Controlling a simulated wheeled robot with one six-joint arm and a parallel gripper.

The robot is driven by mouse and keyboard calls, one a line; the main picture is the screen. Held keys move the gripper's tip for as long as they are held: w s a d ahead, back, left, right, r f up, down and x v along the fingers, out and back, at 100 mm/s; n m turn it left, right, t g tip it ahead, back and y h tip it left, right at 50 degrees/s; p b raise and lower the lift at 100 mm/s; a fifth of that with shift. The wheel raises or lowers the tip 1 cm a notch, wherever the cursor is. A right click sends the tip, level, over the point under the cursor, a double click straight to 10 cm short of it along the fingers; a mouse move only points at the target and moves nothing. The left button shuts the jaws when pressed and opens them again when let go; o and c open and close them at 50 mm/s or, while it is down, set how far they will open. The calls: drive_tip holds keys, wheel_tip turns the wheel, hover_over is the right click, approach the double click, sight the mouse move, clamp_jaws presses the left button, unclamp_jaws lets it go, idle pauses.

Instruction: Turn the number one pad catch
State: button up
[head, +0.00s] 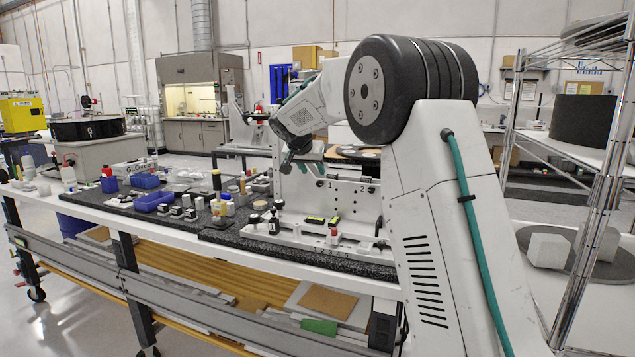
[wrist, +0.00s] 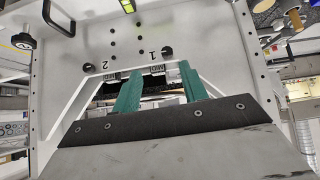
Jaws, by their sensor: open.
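The number one pad catch (wrist: 168,51) is a small dark knob beside a printed "1" on the light fixture plate (wrist: 125,35). In the head view the catch (head: 319,183) shows on the upright plate (head: 345,208). The number two catch (wrist: 90,67) is a similar dark knob. My gripper (wrist: 159,68) has two green fingers, spread apart with nothing held between them. The number one catch appears just beyond the right fingertip in the wrist view; I cannot tell the exact gap. In the head view my gripper (head: 288,162) is at the plate's upper left.
Black knobs and yellow-green levels (head: 315,220) sit at the plate's foot. Blue bins (head: 153,201) and small parts crowd the bench left of the fixture. A wire shelf rack (head: 590,190) stands at the right.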

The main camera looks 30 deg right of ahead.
sight(319, 183)
drive_tip(key=x, duration=0.3)
drive_tip(key=w+x, duration=0.1)
drive_tip(key=x, duration=0.2)
drive_tip(key=r+x, duration=0.1)
drive_tip(key=x, duration=0.3)
drive_tip(key=shift+w, duration=0.35)
clamp_jaws()
